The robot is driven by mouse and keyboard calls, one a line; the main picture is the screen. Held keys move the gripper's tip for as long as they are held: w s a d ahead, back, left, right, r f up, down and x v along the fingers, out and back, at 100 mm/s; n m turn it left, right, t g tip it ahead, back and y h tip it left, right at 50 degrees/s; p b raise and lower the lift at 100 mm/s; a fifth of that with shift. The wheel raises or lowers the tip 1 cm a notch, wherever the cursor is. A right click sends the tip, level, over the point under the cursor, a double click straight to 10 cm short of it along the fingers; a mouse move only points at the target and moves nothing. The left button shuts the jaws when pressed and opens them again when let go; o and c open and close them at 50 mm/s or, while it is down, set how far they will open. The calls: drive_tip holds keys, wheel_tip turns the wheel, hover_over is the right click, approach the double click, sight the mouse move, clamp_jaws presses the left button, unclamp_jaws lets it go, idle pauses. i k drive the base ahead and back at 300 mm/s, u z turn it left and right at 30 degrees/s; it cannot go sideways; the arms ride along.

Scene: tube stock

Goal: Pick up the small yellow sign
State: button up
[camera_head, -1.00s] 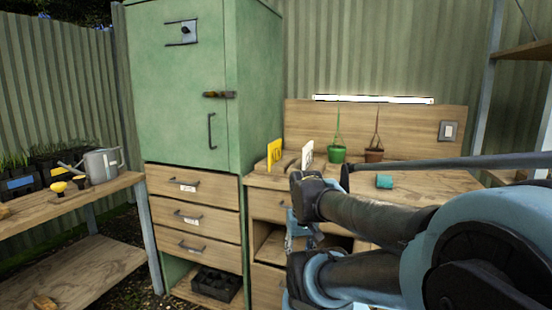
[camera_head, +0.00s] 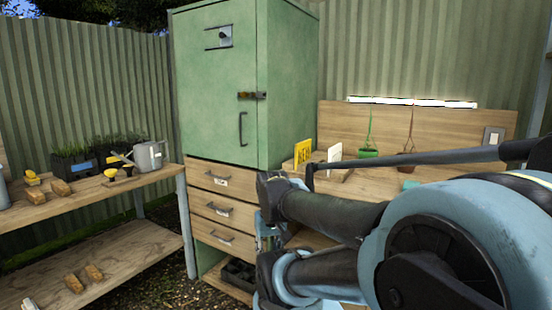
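The small yellow sign (camera_head: 303,153) stands upright on the wooden bench top (camera_head: 338,173), just right of the green cabinet. It has dark lettering that I cannot read for sure. A white sign (camera_head: 335,153) stands close to its right. My arm fills the lower right and its dark links reach left, in front of the bench below the signs. I cannot make out my gripper's fingers anywhere, and nothing is seen touching the yellow sign.
The tall green cabinet (camera_head: 222,110) stands left of the signs, above wooden drawers (camera_head: 222,212). A green hanging pot (camera_head: 368,153) is to their right. At left, a wooden shelf (camera_head: 95,205) bears a watering can (camera_head: 149,156) and yellow-topped items. Gravel ground shows between shelf and drawers.

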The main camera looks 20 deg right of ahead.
sight(302, 150)
drive_tip(key=u, duration=0.15)
drive_tip(key=k, duration=1.2)
drive_tip(key=z, duration=0.55)
drive_tip(key=i, duration=1)
drive_tip(key=u, duration=0.05)
